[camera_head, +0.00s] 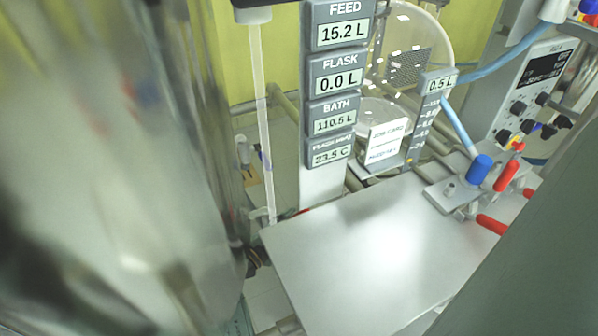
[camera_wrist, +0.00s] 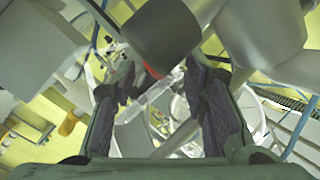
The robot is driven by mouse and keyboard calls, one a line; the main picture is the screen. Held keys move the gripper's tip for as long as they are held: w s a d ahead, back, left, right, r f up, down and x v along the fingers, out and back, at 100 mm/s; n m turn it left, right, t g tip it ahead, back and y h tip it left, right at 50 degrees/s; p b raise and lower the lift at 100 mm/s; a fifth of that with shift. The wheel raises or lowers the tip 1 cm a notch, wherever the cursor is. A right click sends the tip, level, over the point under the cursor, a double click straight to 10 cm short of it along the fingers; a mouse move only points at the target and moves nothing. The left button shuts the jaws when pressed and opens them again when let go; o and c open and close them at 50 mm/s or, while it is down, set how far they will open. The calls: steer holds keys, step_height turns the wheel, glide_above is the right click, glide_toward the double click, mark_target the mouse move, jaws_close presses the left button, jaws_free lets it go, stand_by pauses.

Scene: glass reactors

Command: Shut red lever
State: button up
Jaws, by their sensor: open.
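In the head view, a red lever (camera_head: 506,177) stands on the metal fitting at the right, beside a blue one. A second red handle (camera_head: 491,224) lies lower down, partly cut off by a grey-green surface. I cannot tell which of them the task means. In the wrist view, my gripper (camera_wrist: 158,75) is open, with its two dark fingers apart. My gripper is not visible in the head view.
A blue handle (camera_head: 480,168) and a metal plate (camera_head: 375,250) are near the levers. Displays (camera_head: 338,80), a round glass vessel (camera_head: 405,60) and a control box (camera_head: 535,90) stand behind. A blurred shiny surface fills the left, and a grey-green one the lower right.

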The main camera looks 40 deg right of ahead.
steer(key=shift+w+d+p, duration=0.15)
steer(key=shift+d+p, duration=0.05)
steer(key=shift+d, duration=0.6)
steer(key=shift+w+d+p, duration=0.1)
steer(key=shift+d+p, duration=0.05)
steer(key=shift+d, duration=0.65)
jaws_close()
